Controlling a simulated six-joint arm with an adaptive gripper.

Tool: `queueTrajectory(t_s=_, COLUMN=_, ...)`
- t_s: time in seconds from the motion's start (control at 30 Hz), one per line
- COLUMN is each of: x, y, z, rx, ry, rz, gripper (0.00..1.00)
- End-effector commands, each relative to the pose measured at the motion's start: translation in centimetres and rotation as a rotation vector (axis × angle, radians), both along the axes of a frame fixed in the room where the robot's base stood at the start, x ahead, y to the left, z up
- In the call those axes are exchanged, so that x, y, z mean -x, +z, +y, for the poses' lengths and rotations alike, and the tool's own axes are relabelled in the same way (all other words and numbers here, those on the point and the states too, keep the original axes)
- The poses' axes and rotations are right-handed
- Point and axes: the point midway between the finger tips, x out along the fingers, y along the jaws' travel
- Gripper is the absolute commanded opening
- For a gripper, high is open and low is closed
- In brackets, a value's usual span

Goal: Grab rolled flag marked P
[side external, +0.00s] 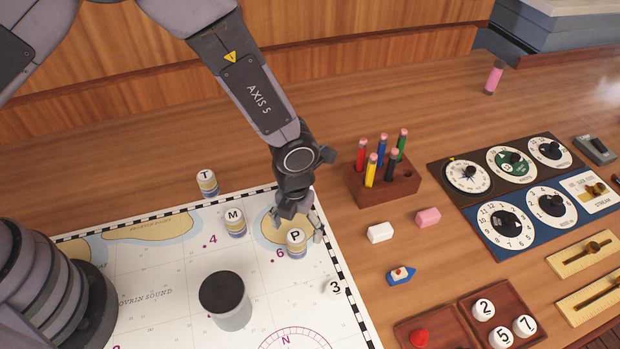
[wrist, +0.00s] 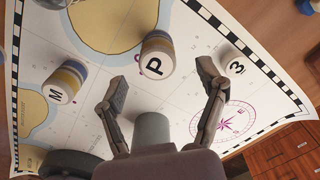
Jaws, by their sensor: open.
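The rolled flag marked P (side external: 296,244) stands upright on the sea chart, a short white-topped cylinder with blue and yellow bands. In the wrist view the P flag (wrist: 157,56) is just beyond my fingertips, roughly midway across the gap. My gripper (side external: 297,222) is open and close to the P flag; it also shows in the wrist view (wrist: 165,85), with nothing between its fingers. I cannot tell whether a finger touches the flag. The M flag (side external: 234,222) stands to the left, and the T flag (side external: 207,183) is farther back.
A dark-topped cylinder (side external: 225,300) stands on the chart (side external: 180,270). A white piece marked 3 (side external: 333,287) lies right of the P flag. A wooden block with coloured pens (side external: 388,185), erasers and dial panels (side external: 500,225) are to the right.

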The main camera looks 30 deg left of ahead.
Motion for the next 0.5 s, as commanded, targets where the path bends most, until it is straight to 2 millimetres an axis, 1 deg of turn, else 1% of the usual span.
queueTrajectory(t_s=0.03, x=0.0, y=-1.0, z=0.2, rx=-0.003, ry=0.001, rz=0.003, gripper=0.71)
queueTrajectory(t_s=0.1, x=0.0, y=-2.1, z=0.3, rx=-0.004, ry=0.001, rz=0.003, gripper=0.71)
queueTrajectory(t_s=0.2, x=-0.1, y=-3.4, z=0.3, rx=-0.002, ry=0.001, rz=0.002, gripper=0.71)
queueTrajectory(t_s=0.3, x=-0.1, y=-4.1, z=0.3, rx=-0.001, ry=0.001, rz=0.001, gripper=0.71)
queueTrajectory(t_s=0.5, x=-0.1, y=-4.2, z=0.2, rx=0.0, ry=0.001, rz=0.0, gripper=0.71)
